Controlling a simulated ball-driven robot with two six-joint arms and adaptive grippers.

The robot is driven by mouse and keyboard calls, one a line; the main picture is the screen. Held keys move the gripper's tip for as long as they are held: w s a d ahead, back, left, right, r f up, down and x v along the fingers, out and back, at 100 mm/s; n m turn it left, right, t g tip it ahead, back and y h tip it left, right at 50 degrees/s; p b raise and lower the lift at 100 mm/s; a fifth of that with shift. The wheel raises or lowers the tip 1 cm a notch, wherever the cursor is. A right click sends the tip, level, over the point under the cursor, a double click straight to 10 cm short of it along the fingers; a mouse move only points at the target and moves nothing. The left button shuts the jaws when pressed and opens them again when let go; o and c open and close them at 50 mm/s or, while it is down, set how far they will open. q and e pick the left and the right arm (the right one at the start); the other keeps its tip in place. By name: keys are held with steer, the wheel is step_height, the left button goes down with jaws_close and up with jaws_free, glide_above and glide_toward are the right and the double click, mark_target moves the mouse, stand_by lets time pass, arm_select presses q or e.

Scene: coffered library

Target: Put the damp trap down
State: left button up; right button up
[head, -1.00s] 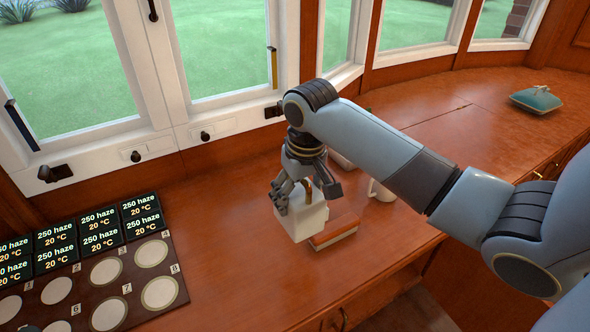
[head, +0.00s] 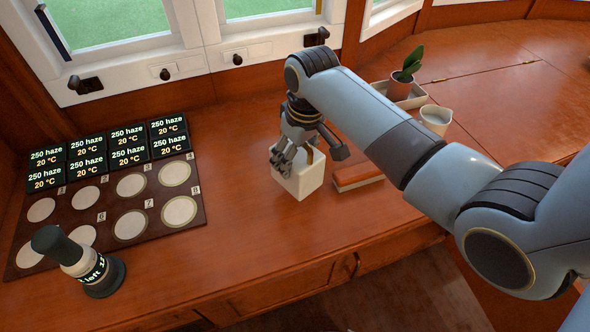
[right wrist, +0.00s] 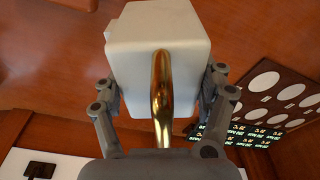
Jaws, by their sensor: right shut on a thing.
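The damp trap looks to be the white box (head: 300,182) with a curved brass handle on top. My right gripper (head: 297,155) is over it from above, shut on it. In the right wrist view the white box (right wrist: 160,45) fills the middle, with the brass handle (right wrist: 161,95) between the grey fingers (right wrist: 160,110). The box is upright, close over or on the wooden counter (head: 260,235); I cannot tell whether its underside touches. My left gripper is not in view.
An orange-red block (head: 358,178) lies just right of the box. At left are a dark mat (head: 152,209) with pale numbered discs and several black display blocks (head: 128,144). A white cup (head: 435,120) and potted plant (head: 405,75) stand right.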

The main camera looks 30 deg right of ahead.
steer(key=shift+w+a+f, duration=0.15)
steer(key=shift+w+f, duration=0.05)
steer(key=shift+w, duration=0.1)
steer(key=shift+f, duration=0.25)
step_height(320, 180, down, 4)
steer(key=shift+r+b, duration=0.25)
steer(key=shift+b, duration=0.6)
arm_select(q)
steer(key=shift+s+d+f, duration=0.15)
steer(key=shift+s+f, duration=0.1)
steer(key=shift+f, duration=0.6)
arm_select(e)
steer(key=shift+r, duration=0.1)
steer(key=o, duration=1.3)
